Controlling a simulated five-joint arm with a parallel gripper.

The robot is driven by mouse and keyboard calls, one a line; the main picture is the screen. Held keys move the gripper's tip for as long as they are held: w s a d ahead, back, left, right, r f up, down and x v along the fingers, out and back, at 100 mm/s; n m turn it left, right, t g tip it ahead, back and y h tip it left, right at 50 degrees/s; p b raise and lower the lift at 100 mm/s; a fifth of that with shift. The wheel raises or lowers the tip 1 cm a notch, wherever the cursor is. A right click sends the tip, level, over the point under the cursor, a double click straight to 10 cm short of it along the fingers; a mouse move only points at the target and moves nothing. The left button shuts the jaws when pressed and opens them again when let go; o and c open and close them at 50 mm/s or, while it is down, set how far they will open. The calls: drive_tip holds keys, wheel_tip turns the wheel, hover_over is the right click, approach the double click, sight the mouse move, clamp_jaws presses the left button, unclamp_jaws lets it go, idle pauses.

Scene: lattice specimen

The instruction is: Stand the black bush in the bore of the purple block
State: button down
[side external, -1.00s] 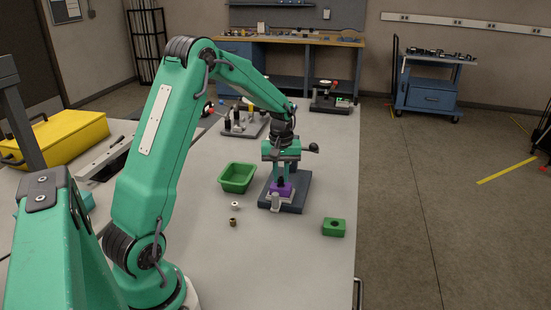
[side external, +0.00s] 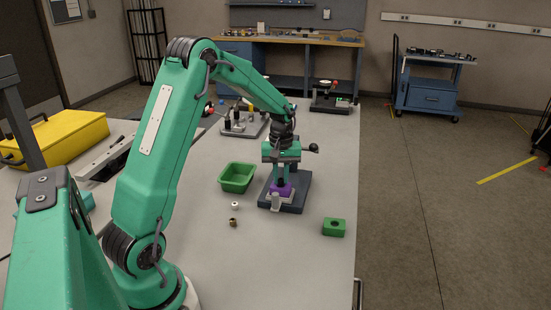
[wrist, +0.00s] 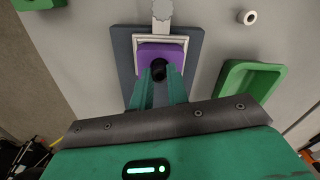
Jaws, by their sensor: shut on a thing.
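The purple block (side external: 283,190) sits in a light-coloured holder (wrist: 137,47) on a dark grey base plate (side external: 296,203). In the wrist view the purple block (wrist: 172,50) shows just beyond my fingers. My gripper (wrist: 159,76) is shut on the black bush (wrist: 158,67), which is over the near part of the block's top. In the side view my gripper (side external: 282,177) points straight down at the block. The bore is hidden by the bush and fingers. I cannot tell whether the bush's lower end is inside it.
A green open bin (side external: 238,178) stands left of the base plate. A green block with a hole (side external: 334,228) lies to the right. A white ring (side external: 235,206) and a brown bush (side external: 233,222) lie in front. A grey post with a knob (wrist: 162,12) adjoins the holder.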

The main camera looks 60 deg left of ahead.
sight(281, 179)
drive_tip(key=shift+f, duration=0.35)
idle(0.7)
drive_tip(key=c, duration=1.3)
unclamp_jaws()
drive_tip(key=shift+o, duration=0.6)
drive_tip(key=o, duration=0.4)
drive_tip(key=shift+c, duration=0.2)
drive_tip(key=shift+r, duration=0.2)
drive_tip(key=shift+r, duration=2.3)
drive_tip(key=shift+r, duration=0.1)
